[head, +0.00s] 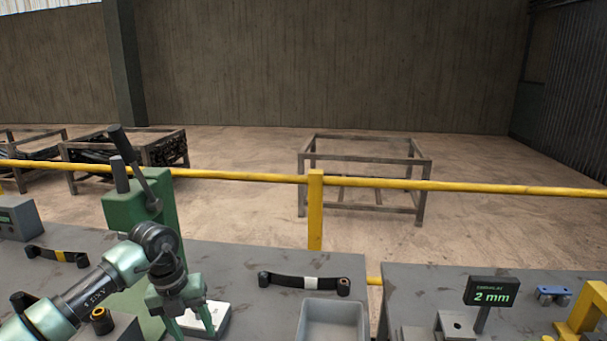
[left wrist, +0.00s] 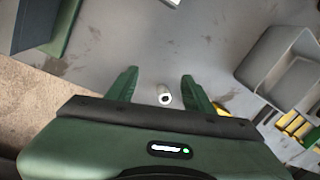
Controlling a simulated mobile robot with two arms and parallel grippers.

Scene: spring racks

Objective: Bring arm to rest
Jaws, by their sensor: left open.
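My left arm (head: 95,290) comes in from the lower left in the head view and reaches over the grey bench. Its left gripper (head: 194,322) points down beside the green press, in front of a white-topped box. In the left wrist view, the left gripper (left wrist: 160,85) has its two green fingers spread apart. A small pale cylinder (left wrist: 164,95) with a dark hole shows between the fingers; I cannot tell its height, but nothing is visibly clamped. My right gripper is not in view.
The green press (head: 145,200) stands close by the left arm. A white-banded leaf spring (head: 285,280) and grey bin (head: 333,313) lie to its right. A yellow-banded spring (head: 45,253) lies left. A yellow rail (head: 240,175) runs behind the benches; an empty rack (head: 365,160) stands beyond.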

